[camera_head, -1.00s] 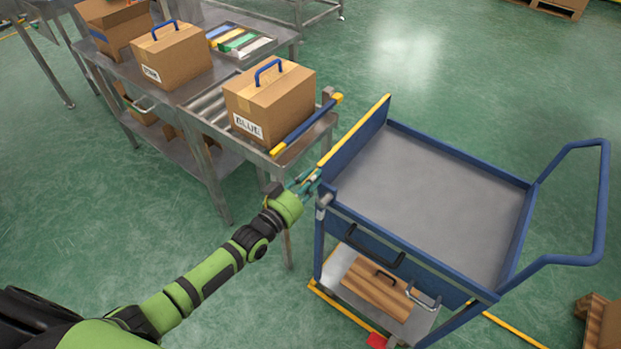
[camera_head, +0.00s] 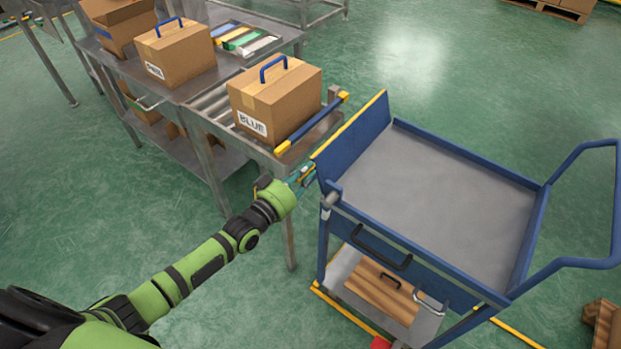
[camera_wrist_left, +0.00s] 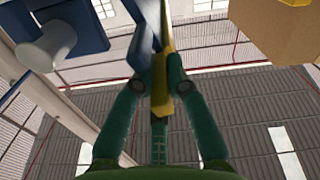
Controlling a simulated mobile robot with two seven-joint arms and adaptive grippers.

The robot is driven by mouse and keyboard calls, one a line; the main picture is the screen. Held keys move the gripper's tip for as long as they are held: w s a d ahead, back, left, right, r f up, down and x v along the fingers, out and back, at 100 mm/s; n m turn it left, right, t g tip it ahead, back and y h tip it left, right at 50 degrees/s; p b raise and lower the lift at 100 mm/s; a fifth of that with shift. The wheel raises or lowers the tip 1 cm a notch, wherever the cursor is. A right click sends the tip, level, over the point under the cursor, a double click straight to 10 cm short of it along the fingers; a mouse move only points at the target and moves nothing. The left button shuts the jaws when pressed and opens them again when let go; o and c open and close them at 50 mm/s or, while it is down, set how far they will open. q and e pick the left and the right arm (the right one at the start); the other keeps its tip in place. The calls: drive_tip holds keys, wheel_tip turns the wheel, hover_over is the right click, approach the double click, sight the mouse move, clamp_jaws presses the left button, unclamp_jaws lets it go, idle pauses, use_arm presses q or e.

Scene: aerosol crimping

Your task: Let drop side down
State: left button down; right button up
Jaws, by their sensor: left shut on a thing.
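The drop side (camera_head: 352,138) is a blue panel with a yellow top edge on the left side of the blue cart (camera_head: 440,190). It leans outward from the cart's grey deck, toward the roller table. My left gripper (camera_head: 305,176) is at the near end of the panel, by the cart's near left corner. In the left wrist view, its two green fingers (camera_wrist_left: 160,85) are shut on the yellow edge of the drop side, with the blue panel (camera_wrist_left: 146,42) beside it. The exact contact is small in the head view. My right gripper is not in view.
A box labelled BLUE (camera_head: 274,100) stands on the roller table (camera_head: 210,108), near a blue-and-yellow bar (camera_head: 312,122) at the table's end. The gap between table and cart is narrow. The cart deck is empty. A wooden piece (camera_head: 383,290) lies on the cart's lower shelf.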

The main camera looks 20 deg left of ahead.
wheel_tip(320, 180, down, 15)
drive_tip(key=b, duration=1.4)
use_arm(q)
drive_tip(key=w+a+f+n+b, duration=0.2)
drive_tip(key=a+f+n, duration=0.6)
drive_tip(key=n, duration=0.4)
drive_tip(key=shift+w+f+b, duration=0.3)
drive_tip(key=shift+w+f, duration=0.2)
drive_tip(key=shift+f, duration=0.25)
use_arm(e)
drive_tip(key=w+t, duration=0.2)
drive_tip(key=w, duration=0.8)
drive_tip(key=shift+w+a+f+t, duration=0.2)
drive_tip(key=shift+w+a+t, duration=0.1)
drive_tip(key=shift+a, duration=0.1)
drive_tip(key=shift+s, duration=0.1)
